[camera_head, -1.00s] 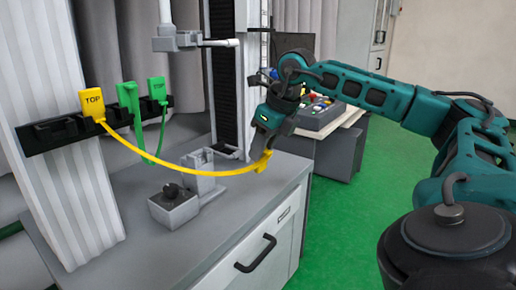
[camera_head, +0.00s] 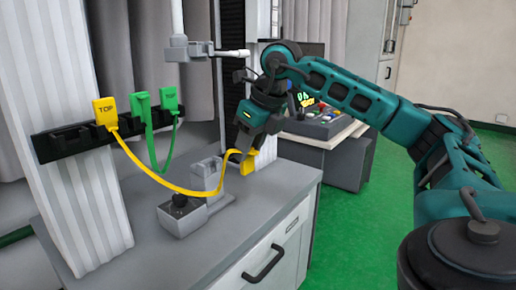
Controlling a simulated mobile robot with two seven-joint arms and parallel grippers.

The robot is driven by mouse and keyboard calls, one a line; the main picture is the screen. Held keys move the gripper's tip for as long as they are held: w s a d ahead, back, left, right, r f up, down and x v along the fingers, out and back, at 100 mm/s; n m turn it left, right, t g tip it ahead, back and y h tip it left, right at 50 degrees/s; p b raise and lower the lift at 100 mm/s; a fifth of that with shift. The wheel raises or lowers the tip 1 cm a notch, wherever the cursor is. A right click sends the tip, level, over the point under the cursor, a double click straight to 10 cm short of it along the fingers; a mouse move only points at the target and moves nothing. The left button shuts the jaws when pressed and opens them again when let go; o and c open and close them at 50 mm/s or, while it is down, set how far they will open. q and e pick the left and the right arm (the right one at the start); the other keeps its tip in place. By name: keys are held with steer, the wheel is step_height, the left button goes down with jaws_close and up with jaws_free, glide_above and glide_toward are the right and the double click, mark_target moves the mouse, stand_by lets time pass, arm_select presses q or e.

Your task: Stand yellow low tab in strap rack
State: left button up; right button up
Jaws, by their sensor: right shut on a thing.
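The yellow strap (camera_head: 165,181) hangs in a curve between its two yellow tabs. Its upper tab, marked TOP (camera_head: 105,112), stands in the black strap rack (camera_head: 75,142) on the pale column. The yellow low tab (camera_head: 248,163) is at the strap's other end, above the grey cabinet top. My right gripper (camera_head: 240,155) is shut on the yellow low tab, partly hiding it. A green strap (camera_head: 160,165) has both its tabs, one left (camera_head: 140,104) and one right (camera_head: 169,98), in the rack. My left gripper is not in view.
A grey fixture with a black knob (camera_head: 181,205) stands on the cabinet top (camera_head: 235,220) between rack and gripper. A grey arm with a white tip (camera_head: 205,50) juts out above. A control console (camera_head: 325,118) stands behind my right arm.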

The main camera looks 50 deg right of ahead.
steer(key=shift+w+a+r+p, duration=2.15)
steer(key=shift+a+r+p, duration=1.35)
steer(key=shift+a, duration=1.25)
steer(key=shift+w+a+r+p, duration=2.15)
steer(key=shift+a+r+p, duration=0.85)
steer(key=shift+a+p, duration=1.35)
steer(key=shift+w+a+r+p, duration=2.15)
steer(key=shift+a+r+p, duration=1.15)
steer(key=shift+a, duration=1.85)
step_height(320, 180, down, 5)
steer(key=b, duration=0.3)
steer(key=shift+b, duration=0.4)
steer(key=shift+f, duration=0.25)
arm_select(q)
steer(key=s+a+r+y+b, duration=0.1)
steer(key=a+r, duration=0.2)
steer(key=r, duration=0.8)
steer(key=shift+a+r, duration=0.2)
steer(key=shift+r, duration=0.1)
arm_select(e)
steer(key=shift+f, duration=0.5)
